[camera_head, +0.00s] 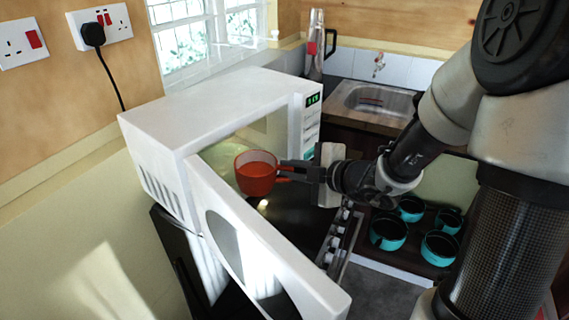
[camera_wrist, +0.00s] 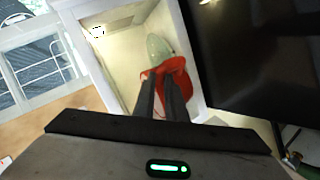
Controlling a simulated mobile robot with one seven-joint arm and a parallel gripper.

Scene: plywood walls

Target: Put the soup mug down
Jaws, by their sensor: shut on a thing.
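The soup mug (camera_head: 256,175) is reddish-orange with red-orange contents. It is upright in the head view, just in front of the open mouth of the white microwave (camera_head: 220,105). My gripper (camera_head: 284,171) is shut on the mug's right side, where the handle would be; the fingers hide the exact grip. In the wrist view, the red mug (camera_wrist: 177,80) is beyond the two dark fingers (camera_wrist: 162,85). The pale green glass plate (camera_wrist: 158,47) inside the microwave shows behind it.
The microwave door (camera_head: 310,285) stands wide open toward the front, left of my gripper. Several teal mugs (camera_head: 388,232) sit on a lower shelf at the right. A sink (camera_head: 370,101) and a tall flask (camera_head: 316,45) are at the back.

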